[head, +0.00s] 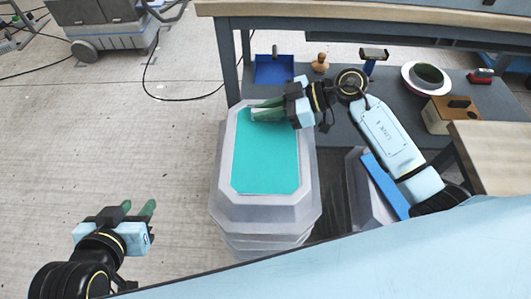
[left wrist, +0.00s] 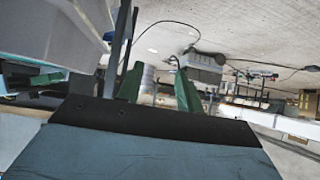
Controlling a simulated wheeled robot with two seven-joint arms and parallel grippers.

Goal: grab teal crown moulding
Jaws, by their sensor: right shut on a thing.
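The teal crown moulding (head: 265,160) shows as a flat teal surface with cut corners, set inside the grey mould (head: 231,205) in the middle of the head view. My right gripper (head: 264,110) is at its far end, shut on it; the fingers hide that end, so the exact contact is not clear. My left gripper (head: 139,207) is at the lower left, well apart from the mould, its green fingers spread and empty. The left wrist view also shows these fingers apart (left wrist: 156,75).
A workbench (head: 400,92) behind carries a blue bin (head: 273,69), a white-rimmed bowl (head: 426,77) and a wooden box (head: 450,115). Another grey mould (head: 362,195) with a blue strip stands at the right.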

